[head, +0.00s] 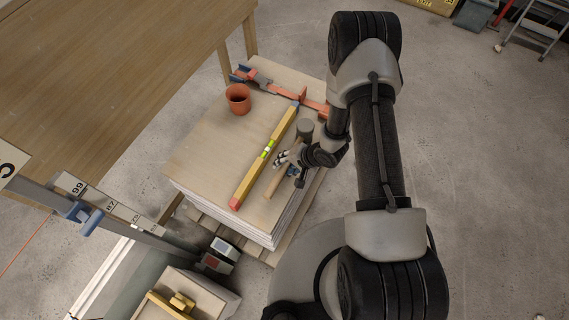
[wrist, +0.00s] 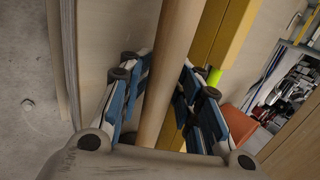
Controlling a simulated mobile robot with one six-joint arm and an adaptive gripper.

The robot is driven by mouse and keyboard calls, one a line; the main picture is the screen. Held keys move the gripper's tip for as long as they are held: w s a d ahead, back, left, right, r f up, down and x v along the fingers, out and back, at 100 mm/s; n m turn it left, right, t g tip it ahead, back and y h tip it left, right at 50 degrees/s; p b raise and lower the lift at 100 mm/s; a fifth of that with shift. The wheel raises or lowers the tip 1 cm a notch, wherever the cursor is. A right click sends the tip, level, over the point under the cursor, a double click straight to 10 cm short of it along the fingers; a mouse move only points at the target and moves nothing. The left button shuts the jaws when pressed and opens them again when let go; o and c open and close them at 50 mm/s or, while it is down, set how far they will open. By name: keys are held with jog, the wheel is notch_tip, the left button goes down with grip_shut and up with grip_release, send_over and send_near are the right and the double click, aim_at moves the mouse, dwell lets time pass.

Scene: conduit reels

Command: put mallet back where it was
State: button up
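The mallet has a dark grey-green head (head: 305,128) and a pale wooden handle (head: 274,186). In the head view it is over the right part of the stack of boards (head: 205,150), beside the yellow spirit level. My gripper (head: 287,158) is around its handle. In the wrist view the handle (wrist: 168,75) runs between the blue-padded fingers of my gripper (wrist: 167,75), whose tips close in against it from both sides. The mallet head is out of the wrist view. I cannot tell whether the mallet touches the boards.
An orange clamp (head: 285,93) lies along the far side of the stack, near a terracotta pot (head: 238,99). A wooden table (head: 110,65) stands left. The boards' left front is clear.

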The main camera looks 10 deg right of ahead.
jog(key=w+d+r+n+t+h+p, duration=0.15)
jog(key=d+r, duration=0.35)
jog(key=r, duration=0.7)
jog(key=d+r+n+h+p, duration=0.1)
jog(key=d+r+h+p, duration=0.15)
jog(key=d+r, duration=0.6)
jog(key=d+r+n+h+p, duration=0.1)
jog(key=d+r+h, duration=0.2)
jog(key=r, duration=1.1)
jog(key=s+f+v, duration=0.1)
jog(key=s+v, duration=0.1)
jog(key=v, duration=1.2)
jog(key=s+a+r+n+y, duration=0.1)
jog(key=s+a+r+n, duration=0.2)
jog(key=s, duration=0.9)
notch_tip(320, 180, up, 2)
jog(key=shift+s+a+r, duration=0.1)
jog(key=shift+s+a, duration=0.3)
jog(key=shift+a, duration=0.8)
